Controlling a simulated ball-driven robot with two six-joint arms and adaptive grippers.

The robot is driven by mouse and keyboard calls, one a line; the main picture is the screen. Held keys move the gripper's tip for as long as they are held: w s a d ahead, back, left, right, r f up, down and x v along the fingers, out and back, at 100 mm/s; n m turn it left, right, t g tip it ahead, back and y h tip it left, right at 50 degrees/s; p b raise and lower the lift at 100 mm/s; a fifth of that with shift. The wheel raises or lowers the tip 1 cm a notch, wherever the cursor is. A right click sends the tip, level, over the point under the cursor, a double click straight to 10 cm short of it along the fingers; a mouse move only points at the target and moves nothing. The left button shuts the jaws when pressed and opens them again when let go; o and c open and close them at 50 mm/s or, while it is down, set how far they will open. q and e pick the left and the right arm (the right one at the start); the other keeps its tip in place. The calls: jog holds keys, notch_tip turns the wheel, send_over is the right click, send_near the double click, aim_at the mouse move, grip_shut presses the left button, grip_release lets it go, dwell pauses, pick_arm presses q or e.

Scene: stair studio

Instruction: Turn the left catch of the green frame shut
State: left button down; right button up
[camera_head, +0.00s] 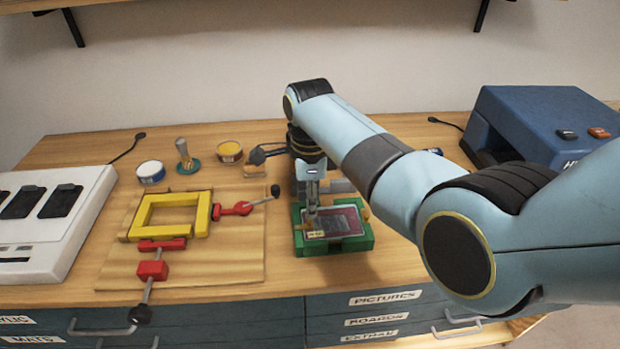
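The green frame (352,246) lies flat on the bench right of centre. A dark red and grey picture or panel (345,222) is inside it. Small yellow pieces show at its left side (304,252) and right side (364,212); they look like the catches, but how they are turned is too small to tell. My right gripper (312,222) points down over the left part of the frame, close to or touching it. Its fingers partly hide that side. Whether it is open or holds anything cannot be made out. My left gripper is out of view.
Left of the frame lies a wooden board (215,262) with a yellow frame (150,214) and red clamps (152,270). Tins (229,152) and a brush-like tool (184,155) stand behind. A white device (50,230) is far left, a blue machine (540,125) at right. Drawers are below.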

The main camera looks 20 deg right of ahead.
aim_at(310, 221)
notch_tip(310, 221, up, 7)
jog(key=shift+f, duration=0.2)
